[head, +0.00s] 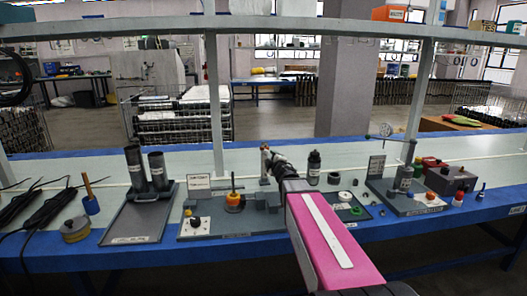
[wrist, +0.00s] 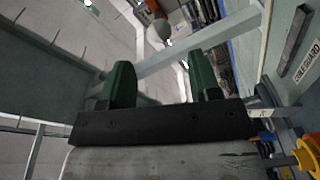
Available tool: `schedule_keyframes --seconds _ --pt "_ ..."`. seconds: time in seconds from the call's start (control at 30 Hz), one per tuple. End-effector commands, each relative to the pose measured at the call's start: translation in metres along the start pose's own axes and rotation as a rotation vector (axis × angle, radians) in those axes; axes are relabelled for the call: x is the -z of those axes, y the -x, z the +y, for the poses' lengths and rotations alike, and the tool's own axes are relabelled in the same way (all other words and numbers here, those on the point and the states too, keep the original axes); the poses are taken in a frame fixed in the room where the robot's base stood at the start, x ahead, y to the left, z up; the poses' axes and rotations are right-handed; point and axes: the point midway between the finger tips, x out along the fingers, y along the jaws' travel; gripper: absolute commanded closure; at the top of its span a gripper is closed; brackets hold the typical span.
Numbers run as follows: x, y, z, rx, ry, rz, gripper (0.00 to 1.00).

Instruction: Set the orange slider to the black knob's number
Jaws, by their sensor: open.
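A grey panel (head: 215,225) stands left of centre on the bench in the head view. On it, a black knob (head: 195,221) sits on a white dial at the left; its number is too small to read. An orange-yellow piece (head: 233,199) on an upright rod, which looks like the orange slider, stands right of the knob. An orange-yellow part (wrist: 307,156) shows at the lower right of the wrist view. My gripper (wrist: 161,82) has its two green fingers apart with nothing between them. In the head view its fingers cannot be made out clearly past my pink arm.
A tray with two dark tubes (head: 158,170) stands left of the panel. A black bottle (head: 314,165) and a tray of small rings (head: 346,207) lie to the right. A labelled sign (head: 198,183) stands behind the panel. A shelf beam (head: 300,28) and posts (head: 217,95) rise above the bench.

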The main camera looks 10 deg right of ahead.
Motion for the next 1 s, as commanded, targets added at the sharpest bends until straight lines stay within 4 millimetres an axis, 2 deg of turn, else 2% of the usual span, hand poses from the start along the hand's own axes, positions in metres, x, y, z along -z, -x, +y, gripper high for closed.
schedule_keyframes --seconds 0.17,0.6,0.77,1.0 --pt "-0.001 -0.021 0.0 0.0 0.0 0.0 0.43" --pt "-0.001 -0.094 0.0 -0.001 -0.001 0.0 0.43" --pt "0.0 -0.104 0.0 0.0 -0.001 -0.001 0.43" --pt "0.0 -0.104 0.0 0.0 -0.001 -0.001 0.43"
